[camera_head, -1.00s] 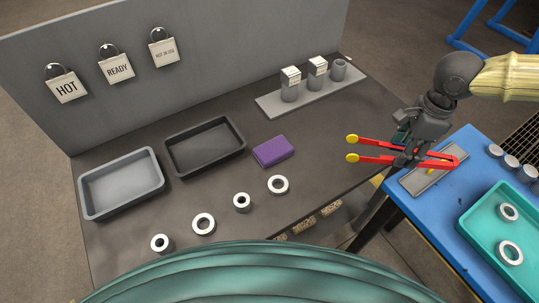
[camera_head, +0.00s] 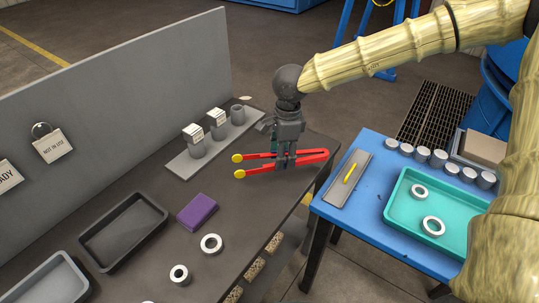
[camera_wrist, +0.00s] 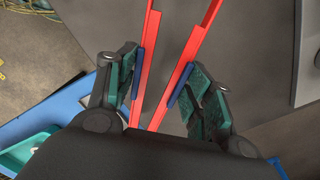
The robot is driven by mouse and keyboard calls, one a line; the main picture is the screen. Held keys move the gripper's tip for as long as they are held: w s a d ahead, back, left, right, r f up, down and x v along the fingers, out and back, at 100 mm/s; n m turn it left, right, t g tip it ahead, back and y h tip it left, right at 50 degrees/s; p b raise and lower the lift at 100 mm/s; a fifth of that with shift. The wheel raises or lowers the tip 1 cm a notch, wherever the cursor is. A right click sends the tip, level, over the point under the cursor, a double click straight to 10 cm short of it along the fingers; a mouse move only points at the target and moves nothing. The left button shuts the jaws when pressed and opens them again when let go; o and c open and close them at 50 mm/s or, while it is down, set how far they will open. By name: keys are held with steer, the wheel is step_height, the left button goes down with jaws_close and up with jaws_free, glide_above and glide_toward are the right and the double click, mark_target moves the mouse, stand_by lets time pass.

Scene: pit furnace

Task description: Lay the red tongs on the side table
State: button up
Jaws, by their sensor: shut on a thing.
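My gripper (camera_head: 286,158) is shut on the red tongs (camera_head: 314,156). The tongs have two red arms with yellow round tips pointing left in the head view, held above the right edge of the dark workbench (camera_head: 262,200). In the wrist view the red arms (camera_wrist: 192,50) run between the green-padded fingers, with blue pads at the grip. The blue side table (camera_head: 360,218) stands to the right of the gripper, apart from the workbench. A grey plate with a yellow mark (camera_head: 339,193) lies on its left side.
On the side table are a teal tray (camera_head: 397,220) holding two rings, and several grey cylinders (camera_head: 422,155). The workbench holds a purple block (camera_head: 197,211), a black tray (camera_head: 97,249), rings (camera_head: 211,244) and a grey rack of labelled pots (camera_head: 184,169). A grey panel (camera_head: 100,95) stands behind.

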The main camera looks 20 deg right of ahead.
steer(key=shift+w+a+f+p, duration=0.1)
steer(key=shift+w+a, duration=0.3)
steer(key=shift+w, duration=0.25)
steer(key=shift+w+a+f+p, duration=0.1)
steer(key=shift+w+a, duration=0.3)
steer(key=shift+w, duration=0.25)
steer(key=shift+w+a+f+p, duration=0.1)
steer(key=shift+w+a, duration=0.3)
steer(key=shift+w, duration=0.25)
step_height(320, 180, down, 3)
steer(key=shift+f, duration=0.15)
steer(key=o, duration=0.6)
step_height(320, 180, up, 12)
steer(key=shift+d, duration=0.4)
steer(key=shift+s, duration=0.15)
